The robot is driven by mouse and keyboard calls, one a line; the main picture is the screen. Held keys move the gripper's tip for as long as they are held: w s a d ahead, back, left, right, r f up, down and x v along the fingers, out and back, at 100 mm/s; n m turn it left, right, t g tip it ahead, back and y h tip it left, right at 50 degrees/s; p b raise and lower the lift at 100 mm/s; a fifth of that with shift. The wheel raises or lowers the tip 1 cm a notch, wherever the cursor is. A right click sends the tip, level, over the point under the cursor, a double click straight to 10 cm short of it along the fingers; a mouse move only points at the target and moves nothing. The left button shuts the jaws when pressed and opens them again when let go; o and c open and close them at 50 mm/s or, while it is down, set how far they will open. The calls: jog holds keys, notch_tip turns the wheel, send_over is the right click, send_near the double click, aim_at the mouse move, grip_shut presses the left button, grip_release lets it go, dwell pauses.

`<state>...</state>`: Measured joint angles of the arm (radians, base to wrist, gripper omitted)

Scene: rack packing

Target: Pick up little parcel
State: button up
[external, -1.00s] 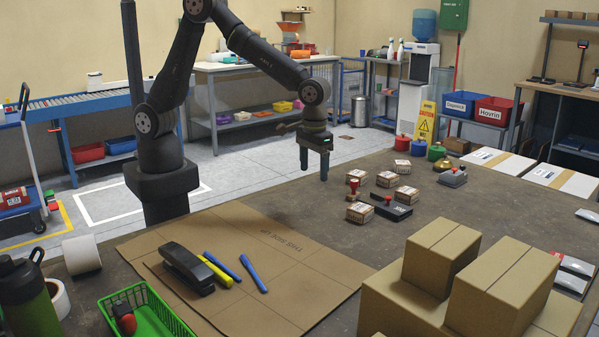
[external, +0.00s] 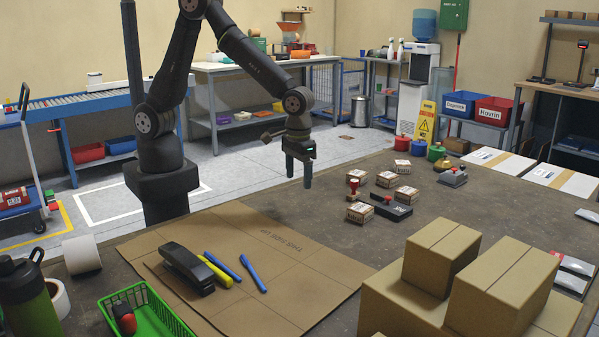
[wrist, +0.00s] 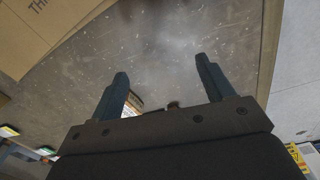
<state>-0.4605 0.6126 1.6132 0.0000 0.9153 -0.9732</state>
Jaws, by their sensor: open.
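Several little parcels stand on the dark table in the external view: one at the back (external: 402,169), one in the middle left (external: 386,179), one in the middle right (external: 405,194) and one at the front (external: 360,212). They are small brown boxes with pale labelled tops. My gripper (external: 299,180) hangs over the table to their left, pointing down, open and empty. In the wrist view its two fingers (wrist: 162,68) stand apart over bare table. A piece of a small labelled box (wrist: 130,112) shows beside the left finger, mostly hidden by my gripper.
A red-handled stamp (external: 353,187) and a black stamp pad (external: 391,210) stand among the parcels. Large cardboard boxes (external: 440,258) stand at the front right. A flat cardboard sheet (external: 290,262) lies at the front left. The table below my gripper is clear.

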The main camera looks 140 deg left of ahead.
jog(key=shift+o, duration=0.5)
jog(key=w+a+r+n, duration=0.2)
jog(key=w+a+r, duration=0.25)
jog(key=w, duration=0.25)
jog(key=w+a+r+n, duration=0.1)
jog(key=w+a+r, duration=0.2)
jog(key=w+a, duration=0.35)
send_over(361, 207)
jog(key=f, duration=1.1)
jog(key=shift+w+d+f, duration=0.3)
jog(key=shift+d, duration=0.05)
jog(key=shift+s+a+f, duration=0.15)
jog(key=shift+f, duration=1.2)
jog(key=shift+s+a+f, duration=0.1)
jog(key=shift+f, duration=1.25)
jog(key=shift+c, duration=0.5)
jog(key=c, duration=1)
